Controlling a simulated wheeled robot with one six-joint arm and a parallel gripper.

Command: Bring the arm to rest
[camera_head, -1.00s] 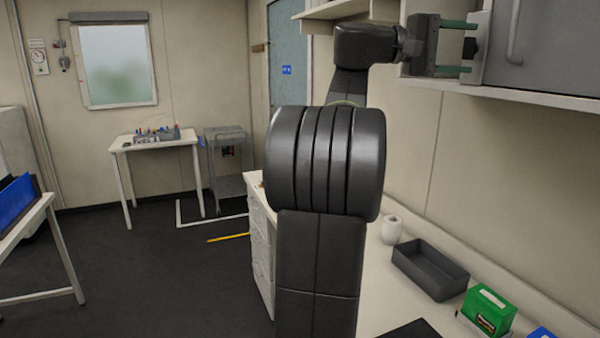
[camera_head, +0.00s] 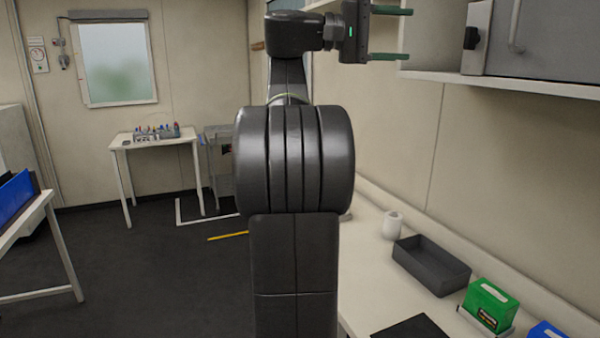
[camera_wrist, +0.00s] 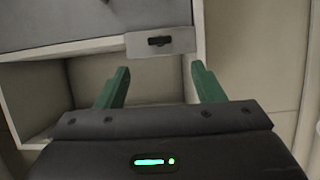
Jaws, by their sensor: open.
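My gripper (camera_head: 408,33) is raised at the top of the head view, at the height of the wall shelf. Its two green fingers point right and stand apart, with nothing between them. The grey cabinet also shows at the upper right of the head view (camera_head: 540,40), on the shelf (camera_head: 510,85). A clear gap separates the fingers from the cabinet.
Below on the white counter (camera_head: 375,290) are a white cup (camera_head: 392,225), a dark open tray (camera_head: 431,265), a green box (camera_head: 488,304) and a blue box (camera_head: 546,331). A table with small items (camera_head: 150,140) stands at the back left.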

